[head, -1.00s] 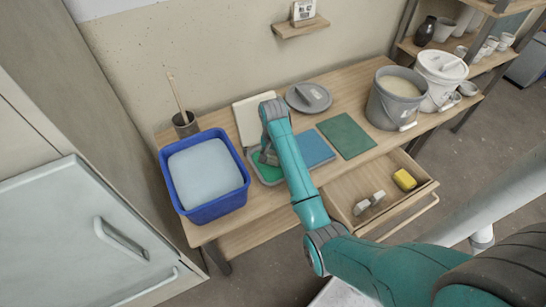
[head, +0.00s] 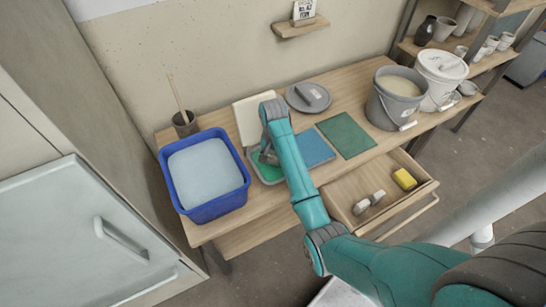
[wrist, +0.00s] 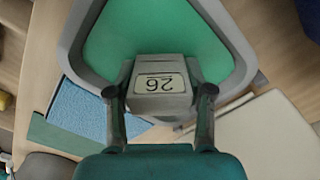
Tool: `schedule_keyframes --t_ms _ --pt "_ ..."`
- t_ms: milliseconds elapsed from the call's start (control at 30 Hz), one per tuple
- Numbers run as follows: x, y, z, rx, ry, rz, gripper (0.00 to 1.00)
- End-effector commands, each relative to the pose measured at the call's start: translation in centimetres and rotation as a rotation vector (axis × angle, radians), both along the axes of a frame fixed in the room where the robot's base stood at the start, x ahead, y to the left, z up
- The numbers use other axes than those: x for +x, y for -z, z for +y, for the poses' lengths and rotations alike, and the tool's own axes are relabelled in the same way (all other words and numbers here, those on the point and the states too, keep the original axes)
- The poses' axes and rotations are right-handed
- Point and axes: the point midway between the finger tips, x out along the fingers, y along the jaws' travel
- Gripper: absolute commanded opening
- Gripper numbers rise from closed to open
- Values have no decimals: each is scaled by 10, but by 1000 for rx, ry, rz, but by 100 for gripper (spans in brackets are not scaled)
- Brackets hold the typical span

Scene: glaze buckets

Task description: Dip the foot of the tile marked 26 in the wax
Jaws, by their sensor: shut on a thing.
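A grey tile marked 26 (wrist: 160,85) is between the two fingers of my gripper (wrist: 161,93) in the wrist view, its number upside down there. My gripper is shut on it. A grey-rimmed tray (wrist: 240,45) of green wax (wrist: 155,30) lies beyond the tile in that view. In the head view my gripper (head: 268,157) is over the wax tray (head: 279,181), and my arm mostly hides the tile. The tile's foot is hidden, so I cannot tell whether it touches the wax.
A blue tub (head: 212,211) stands left of the tray, and a blue pad (head: 317,149) and green mat (head: 346,135) lie right. A pale board (head: 245,118) and grey lid (head: 309,96) are behind. A grey bucket (head: 396,105) stands right. An open drawer (head: 385,180) juts out in front.

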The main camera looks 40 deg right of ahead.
Motion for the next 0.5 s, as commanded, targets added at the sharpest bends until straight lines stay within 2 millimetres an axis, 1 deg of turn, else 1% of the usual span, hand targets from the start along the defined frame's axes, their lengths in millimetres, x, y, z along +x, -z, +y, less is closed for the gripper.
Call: schedule_keyframes --t_ms 267,500 --pt "0 -3 0 0 0 -1 11" --pt "1 -20 0 -1 0 -2 11"
